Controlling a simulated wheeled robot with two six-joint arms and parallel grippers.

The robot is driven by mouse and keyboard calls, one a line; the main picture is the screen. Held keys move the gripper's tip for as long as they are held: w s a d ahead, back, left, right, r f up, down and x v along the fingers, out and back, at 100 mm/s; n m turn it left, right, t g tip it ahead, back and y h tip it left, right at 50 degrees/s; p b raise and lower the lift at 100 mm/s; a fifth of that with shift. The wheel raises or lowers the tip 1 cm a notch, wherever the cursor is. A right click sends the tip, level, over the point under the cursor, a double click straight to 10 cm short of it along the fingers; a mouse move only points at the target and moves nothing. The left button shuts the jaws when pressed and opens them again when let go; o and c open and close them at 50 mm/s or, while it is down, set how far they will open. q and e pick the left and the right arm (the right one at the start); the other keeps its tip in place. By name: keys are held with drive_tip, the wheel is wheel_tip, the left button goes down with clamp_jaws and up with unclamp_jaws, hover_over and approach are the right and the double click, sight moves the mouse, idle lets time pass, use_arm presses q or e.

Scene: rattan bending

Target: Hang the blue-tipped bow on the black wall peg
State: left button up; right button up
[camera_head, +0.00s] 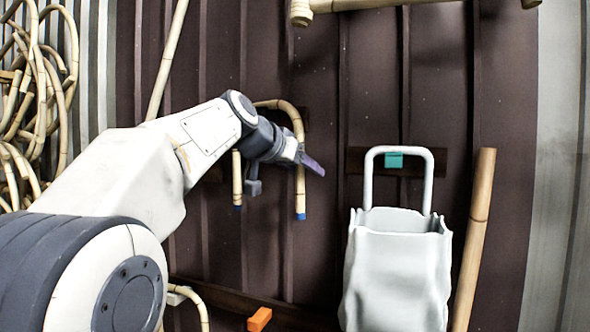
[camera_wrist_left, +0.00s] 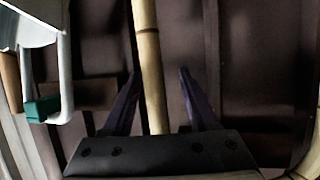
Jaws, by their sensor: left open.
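The blue-tipped bow (camera_head: 297,122) is an upside-down U of pale rattan in front of the dark ribbed wall. Its two legs point down and end in blue tips, and my left arm covers part of it. My left gripper (camera_head: 308,163) is at the bow's right leg. In the left wrist view, a rattan length (camera_wrist_left: 148,50) runs between the two spread purple fingers, with gaps on both sides. The black wall peg cannot be made out; whether the bow rests on it is hidden. My right gripper is not in view.
A pale grey bag (camera_head: 395,275) hangs by its handle at a teal peg (camera_head: 393,160), right of the bow. A bamboo pole (camera_head: 474,235) leans farther right. Rattan coils (camera_head: 40,100) fill the left. An orange block (camera_head: 259,319) and a curved rattan piece (camera_head: 195,299) are low down.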

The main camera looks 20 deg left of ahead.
use_arm(q)
drive_tip(key=shift+s+a+r+b, duration=0.15)
drive_tip(key=shift+s+b, duration=0.2)
drive_tip(key=shift+s, duration=0.15)
drive_tip(key=b+v, duration=0.2)
drive_tip(key=v, duration=0.7)
drive_tip(key=shift+s+a+r+b, duration=0.15)
drive_tip(key=shift+s+r+b, duration=0.05)
drive_tip(key=shift+s+b, duration=0.1)
drive_tip(key=s+b, duration=0.2)
drive_tip(key=s, duration=0.7)
drive_tip(key=shift+a+b, duration=0.15)
drive_tip(key=shift+b, duration=0.2)
